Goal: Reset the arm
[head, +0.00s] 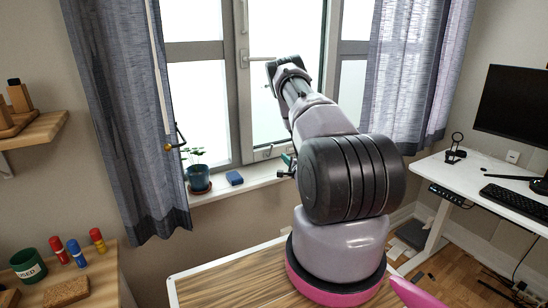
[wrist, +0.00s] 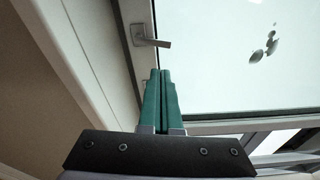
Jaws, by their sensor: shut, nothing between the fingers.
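My gripper (wrist: 160,76) shows in the wrist view with its two green fingers together, shut and empty. The window handle (wrist: 150,40) lies just beyond the fingertips in that view; I cannot tell the exact gap. In the head view my arm rises in front of the window, and my gripper (head: 287,160) is mostly hidden behind the arm, with a bit of green showing near the sill.
A potted plant (head: 199,178) and a blue block (head: 234,178) stand on the window sill (head: 215,190). Curtains (head: 125,110) hang on both sides. A white standing desk (head: 490,185) with monitor (head: 515,105) and keyboard (head: 515,200) is right. Shelves with small items are left.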

